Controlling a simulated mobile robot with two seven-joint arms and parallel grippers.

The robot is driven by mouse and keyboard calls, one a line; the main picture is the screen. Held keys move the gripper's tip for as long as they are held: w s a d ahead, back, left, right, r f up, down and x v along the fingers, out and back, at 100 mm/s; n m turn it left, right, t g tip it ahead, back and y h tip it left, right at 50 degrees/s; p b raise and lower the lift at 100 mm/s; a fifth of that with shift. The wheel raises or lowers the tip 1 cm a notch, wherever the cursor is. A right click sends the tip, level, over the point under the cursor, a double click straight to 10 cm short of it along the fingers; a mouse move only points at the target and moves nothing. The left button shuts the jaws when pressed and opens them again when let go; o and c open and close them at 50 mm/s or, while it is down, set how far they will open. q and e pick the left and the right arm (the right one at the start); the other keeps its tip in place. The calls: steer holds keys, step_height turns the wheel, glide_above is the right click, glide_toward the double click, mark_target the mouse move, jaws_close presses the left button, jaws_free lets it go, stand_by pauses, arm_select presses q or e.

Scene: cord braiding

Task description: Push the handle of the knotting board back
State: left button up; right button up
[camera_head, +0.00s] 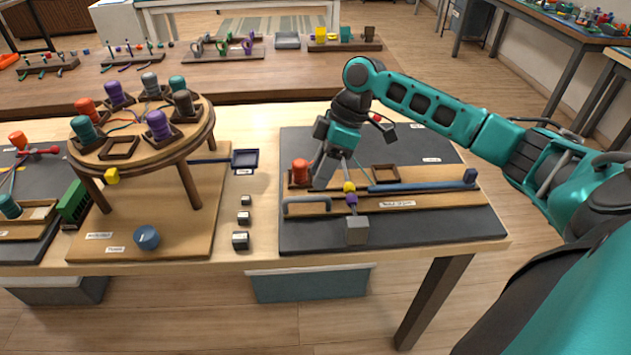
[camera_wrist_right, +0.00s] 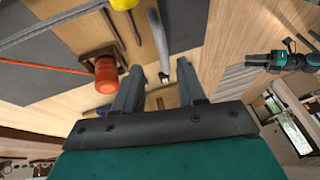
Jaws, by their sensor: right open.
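The knotting board (camera_head: 440,198) is a wooden strip on a dark mat, right of the round braiding stand. A blue bar (camera_head: 420,186) with an upright blue end block lies along it. A grey bow-shaped handle (camera_head: 306,203) sits at its left front; I cannot tell which of these is the board's handle. My right gripper (camera_head: 325,178) points down at the board's left part, beside a red spool (camera_head: 300,172). In the right wrist view its jaws (camera_wrist_right: 158,82) are apart, with a slim grey-tipped piece between or beyond them. A teal-and-black arm (camera_wrist_right: 285,60), apparently my left, shows there too; its jaws are unclear.
A yellow and purple bead pair (camera_head: 350,194) and a grey weight (camera_head: 357,230) are at the mat's front. The round stand (camera_head: 140,143) with several spools stands left. The mat's back right is mostly clear.

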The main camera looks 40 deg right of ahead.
steer(key=v, duration=0.9)
